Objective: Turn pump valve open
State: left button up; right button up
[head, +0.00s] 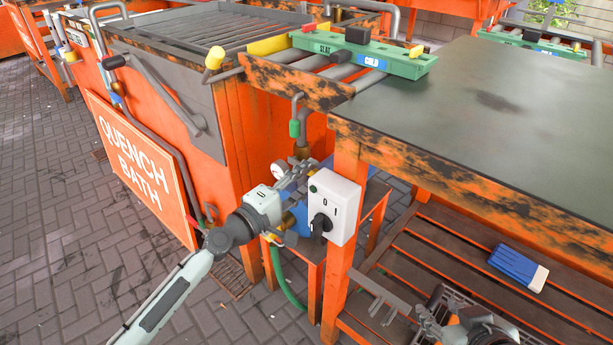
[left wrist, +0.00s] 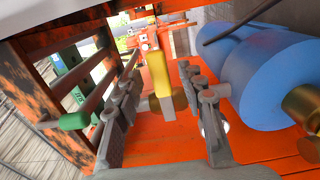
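The yellow valve handle (left wrist: 159,74) stands between the two fingers of my left gripper (left wrist: 165,105) in the left wrist view, with a brass fitting (left wrist: 180,98) beside it. The fingers are apart, with visible gaps to the handle. The blue pump body (left wrist: 255,75) is at the right of that view. In the head view my left gripper (head: 292,183) is at the pump piping, behind the switch box; the handle is hidden or not clear there. My right gripper (head: 384,298) is low at the bottom right, over the lower shelf, empty with fingers apart.
A white switch box (head: 333,207) with a black knob is on the orange table leg, close to my left gripper. A pressure gauge (head: 277,169) and a green handle (head: 295,128) are nearby. The quench bath (head: 180,90) stands left; a blue-white block (head: 518,268) lies on the shelf.

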pick_arm(q)
jog(key=shift+c, duration=0.5)
grip_shut()
jog(key=shift+w, duration=0.1)
